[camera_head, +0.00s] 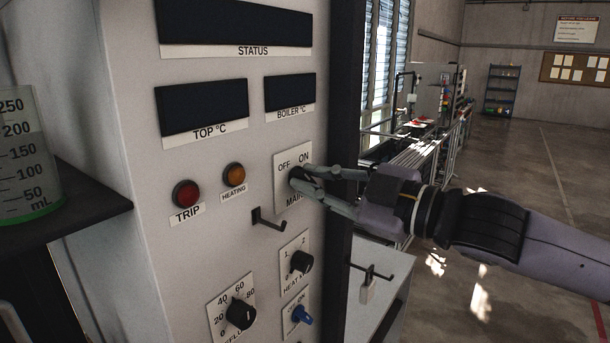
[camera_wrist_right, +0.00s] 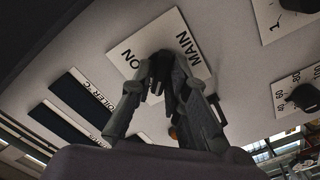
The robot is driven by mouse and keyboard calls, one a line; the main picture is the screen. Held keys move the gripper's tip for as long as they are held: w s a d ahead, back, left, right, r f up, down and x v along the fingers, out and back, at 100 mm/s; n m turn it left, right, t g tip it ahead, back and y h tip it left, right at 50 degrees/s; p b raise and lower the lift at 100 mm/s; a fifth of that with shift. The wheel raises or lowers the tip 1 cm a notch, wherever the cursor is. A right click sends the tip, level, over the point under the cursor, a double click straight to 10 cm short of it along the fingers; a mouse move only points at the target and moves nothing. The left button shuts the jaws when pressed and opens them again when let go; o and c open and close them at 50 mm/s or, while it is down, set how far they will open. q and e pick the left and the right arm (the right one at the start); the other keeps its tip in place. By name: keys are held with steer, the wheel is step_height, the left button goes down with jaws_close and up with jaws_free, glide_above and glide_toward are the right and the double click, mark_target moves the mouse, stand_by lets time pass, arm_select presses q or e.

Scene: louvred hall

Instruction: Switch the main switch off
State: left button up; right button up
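The main switch (camera_head: 296,179) is a black knob on a white plate marked OFF, ON and MAIN, on the front of a pale control panel. My right gripper (camera_head: 305,178) reaches it from the right, with its fingertips closed on both sides of the knob. In the right wrist view, the fingers (camera_wrist_right: 162,78) converge over the middle of the white plate (camera_wrist_right: 131,52). They hide most of the knob, so I cannot tell which mark it points to. My left gripper is not in view.
The panel has dark displays (camera_head: 203,106), a red TRIP lamp (camera_head: 187,194), an orange HEATING lamp (camera_head: 234,175) and a dark hook (camera_head: 268,220) below the switch. Lower down are a heat knob (camera_head: 301,262), another black dial (camera_head: 240,314) and a blue knob (camera_head: 302,316). A beaker (camera_head: 25,155) stands at left.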

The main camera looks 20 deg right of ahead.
steer(key=o, duration=0.4)
steer(key=shift+c, duration=0.2)
steer(key=shift+s+d, duration=0.35)
steer(key=shift+d, duration=0.05)
steer(key=p+v, duration=0.1)
steer(key=v, duration=0.5)
steer(key=shift+p, duration=0.35)
steer(key=shift+a, duration=0.15)
